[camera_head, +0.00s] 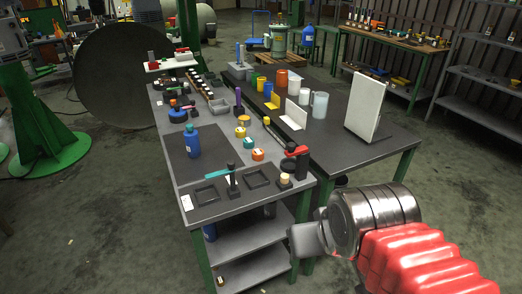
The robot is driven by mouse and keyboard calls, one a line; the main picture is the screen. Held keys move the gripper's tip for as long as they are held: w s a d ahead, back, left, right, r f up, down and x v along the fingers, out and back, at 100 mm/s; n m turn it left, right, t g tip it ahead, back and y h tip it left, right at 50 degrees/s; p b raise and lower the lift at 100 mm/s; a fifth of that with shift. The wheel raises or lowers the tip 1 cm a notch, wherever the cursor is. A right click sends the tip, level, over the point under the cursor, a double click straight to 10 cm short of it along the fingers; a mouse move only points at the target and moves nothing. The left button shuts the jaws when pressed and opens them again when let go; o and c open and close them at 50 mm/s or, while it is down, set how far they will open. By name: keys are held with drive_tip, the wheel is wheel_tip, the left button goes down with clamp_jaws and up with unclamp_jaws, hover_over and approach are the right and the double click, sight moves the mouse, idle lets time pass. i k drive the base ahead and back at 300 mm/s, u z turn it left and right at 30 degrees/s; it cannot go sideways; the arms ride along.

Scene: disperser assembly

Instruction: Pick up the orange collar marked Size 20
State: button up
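An orange collar (258,155) with a pale label lies on the grey workbench (225,208), right of the middle; its lettering is too small to read. A teal collar (248,143) and a yellow collar (240,132) lie in a row behind it. My gripper (308,240) is at the lower right, in front of the bench's right front corner and well apart from the collars. A grey finger part shows at the left of the metal wrist; I cannot see whether the fingers are open or shut.
A black tool with a red lever (297,155) stands just right of the orange collar. A small upright black holder (233,182) and a blue bottle (193,141) stand on the bench. Cups and a white panel (367,105) stand on the adjoining table.

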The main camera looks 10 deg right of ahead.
sight(258, 154)
drive_tip(key=i, duration=0.95)
drive_tip(key=u, duration=0.05)
